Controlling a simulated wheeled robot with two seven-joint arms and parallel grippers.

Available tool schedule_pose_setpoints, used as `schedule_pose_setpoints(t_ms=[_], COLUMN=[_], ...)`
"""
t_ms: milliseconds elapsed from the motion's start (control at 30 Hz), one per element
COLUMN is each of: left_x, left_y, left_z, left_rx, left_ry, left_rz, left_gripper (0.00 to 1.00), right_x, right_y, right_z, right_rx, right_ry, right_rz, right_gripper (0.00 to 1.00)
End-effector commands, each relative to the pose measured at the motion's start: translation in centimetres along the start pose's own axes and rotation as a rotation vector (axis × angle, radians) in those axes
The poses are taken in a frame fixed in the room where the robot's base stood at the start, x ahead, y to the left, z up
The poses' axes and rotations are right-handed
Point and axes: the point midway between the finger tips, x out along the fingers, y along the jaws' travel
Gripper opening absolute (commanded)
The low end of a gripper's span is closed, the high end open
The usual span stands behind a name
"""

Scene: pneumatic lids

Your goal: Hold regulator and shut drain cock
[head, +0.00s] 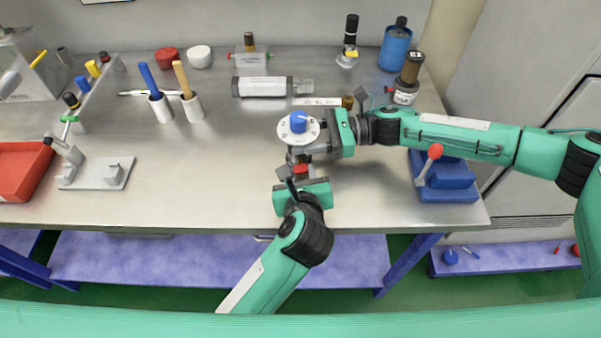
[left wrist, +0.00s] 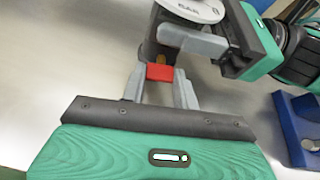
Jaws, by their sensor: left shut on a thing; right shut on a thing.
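The regulator has a white dial with a blue knob (head: 298,122) on a grey body, standing upright near the middle of the bench; the dial's edge also shows in the left wrist view (left wrist: 196,8). My right gripper (head: 312,148) comes from the right and is shut on the regulator's body below the dial. The red drain cock (left wrist: 160,72) sits low on the regulator's near side. My left gripper (head: 300,172) comes from the front and is shut on the drain cock, with the red part between its fingertips. The lower regulator body is partly hidden by the fingers.
A blue block with a red-knobbed lever (head: 435,151) stands right, near my right arm. A grey cylinder (head: 262,87) and a label plate (head: 317,102) lie behind the regulator. A grey clamp plate (head: 97,173) and red tray (head: 20,170) are left.

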Motion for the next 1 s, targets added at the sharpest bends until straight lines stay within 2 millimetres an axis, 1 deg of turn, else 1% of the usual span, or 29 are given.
schedule_pose_setpoints(t_ms=[300,867,900,933,1000], left_x=[0.02,0.02,0.02,0.03,0.03], left_y=[-0.12,-0.11,-0.11,-0.11,-0.12], left_z=[-0.13,-0.12,-0.12,-0.12,-0.11], left_rx=[0.129,0.159,0.159,0.159,0.159], left_ry=[0.002,0.002,0.002,0.002,0.002], left_rz=[0.053,0.066,0.066,0.066,0.066], left_gripper=[0.07,0.07,0.36,0.40,0.40], right_x=[-0.05,-0.06,-0.06,-0.06,-0.07], right_y=[0.00,-0.02,-0.02,-0.02,-0.02], right_z=[-0.20,-0.20,-0.20,-0.20,-0.20], right_rx=[0.001,0.001,0.000,0.000,0.000], right_ry=[0.003,0.003,0.003,0.003,0.003], right_rz=[-0.001,-0.002,-0.002,-0.002,-0.002], right_gripper=[0.29,0.29,0.29,0.29,0.29])
